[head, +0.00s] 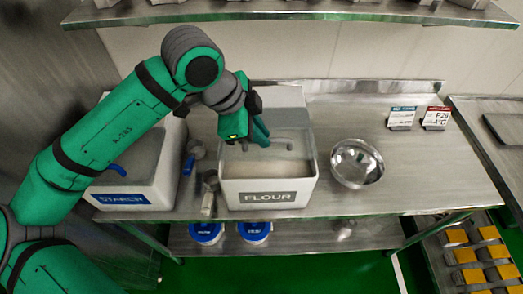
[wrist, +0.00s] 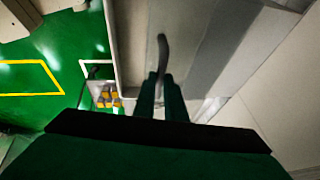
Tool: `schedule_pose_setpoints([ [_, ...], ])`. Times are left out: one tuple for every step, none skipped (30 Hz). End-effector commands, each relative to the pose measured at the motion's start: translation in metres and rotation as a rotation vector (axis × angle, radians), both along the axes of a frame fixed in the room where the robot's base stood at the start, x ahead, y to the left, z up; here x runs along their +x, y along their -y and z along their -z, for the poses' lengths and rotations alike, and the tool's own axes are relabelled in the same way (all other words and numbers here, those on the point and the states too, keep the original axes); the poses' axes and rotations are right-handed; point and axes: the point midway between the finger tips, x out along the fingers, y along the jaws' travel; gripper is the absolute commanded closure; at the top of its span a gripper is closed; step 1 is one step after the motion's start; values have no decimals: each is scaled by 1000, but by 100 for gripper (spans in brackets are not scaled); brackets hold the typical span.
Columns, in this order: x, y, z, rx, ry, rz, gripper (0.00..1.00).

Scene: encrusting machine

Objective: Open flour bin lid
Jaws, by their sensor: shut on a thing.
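The white flour bin (head: 229,193), labelled FLOUR, stands on the steel table. A grey handle (head: 284,144) is at the lid's front. My gripper (head: 262,137) is at this handle from above, its fingers closed on it. In the wrist view the two dark fingers (wrist: 162,92) meet at the curved grey handle (wrist: 163,50). The exact contact is partly hidden by the fingers.
A starch bin (head: 160,176) stands to the left, under my arm. Metal scoops (head: 209,190) lie between the bins. A steel bowl (head: 357,163) sits right of the flour bin. Two small signs (head: 402,117) stand farther right. A shelf (head: 290,10) hangs above.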

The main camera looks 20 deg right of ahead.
Motion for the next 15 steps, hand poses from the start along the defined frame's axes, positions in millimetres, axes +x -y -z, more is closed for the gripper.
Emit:
schedule_pose_setpoints([
  [14,6,-2,-8,0,-2,100],
  [20,8,-2,-8,0,-2,100],
  [29,10,-2,-7,1,-1,100],
  [36,12,-2,-8,1,-3,100],
  [42,14,-2,-7,1,-2,100],
  [49,15,-2,-6,2,-1,100],
  [53,16,-2,-6,2,-3,100],
  [57,18,-2,-6,2,-3,100],
  [61,18,-2,-6,2,-3,100],
  [64,19,-2,-5,2,-3,100],
  [65,19,-2,-5,2,-3,100],
  [67,20,-2,-4,2,-2,100],
  [67,20,-2,-4,2,-2,100],
  [68,20,-2,-4,2,-2,100],
  [68,20,-2,-4,2,-2,100],
])
